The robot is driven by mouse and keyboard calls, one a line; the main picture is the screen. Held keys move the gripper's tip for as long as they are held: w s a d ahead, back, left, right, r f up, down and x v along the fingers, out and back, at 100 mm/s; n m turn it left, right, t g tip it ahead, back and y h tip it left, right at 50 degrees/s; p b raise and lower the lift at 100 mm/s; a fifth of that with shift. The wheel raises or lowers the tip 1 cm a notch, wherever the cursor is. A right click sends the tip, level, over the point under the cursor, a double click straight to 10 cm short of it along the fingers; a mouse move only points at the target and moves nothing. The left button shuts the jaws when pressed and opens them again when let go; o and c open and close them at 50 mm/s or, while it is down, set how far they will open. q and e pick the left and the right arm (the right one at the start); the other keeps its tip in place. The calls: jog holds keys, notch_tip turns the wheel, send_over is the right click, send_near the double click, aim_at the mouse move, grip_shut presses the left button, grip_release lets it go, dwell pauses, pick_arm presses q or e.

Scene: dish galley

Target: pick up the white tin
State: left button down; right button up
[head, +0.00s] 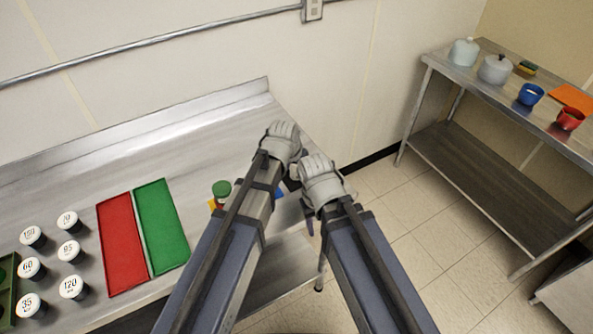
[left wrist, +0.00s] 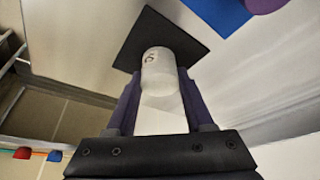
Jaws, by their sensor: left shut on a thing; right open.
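The white tin (left wrist: 158,72) shows in the left wrist view as a white cylinder with a dark mark like a 5. It sits between the two purple fingers of my left gripper (left wrist: 160,85), which is shut on it. A black square (left wrist: 148,32) lies behind the tin; I cannot tell whether the tin touches it. In the head view my left arm hides the tin and the left fingers. My right gripper (head: 308,215) is open, mostly hidden behind its own wrist, close to the left one at the counter's right end.
Several number-marked tins (head: 70,251), a red tray (head: 120,240) and a green tray (head: 163,224) lie left on the steel counter (head: 120,170). A green-topped tin (head: 221,188) stands close beside my left arm. A shelf table (head: 450,70) with pots and cups stands right, across open floor.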

aim_at(296, 166)
pick_arm(q)
jog(key=shift+r, duration=0.15)
notch_tip(296, 166, up, 10)
jog(key=p, duration=1)
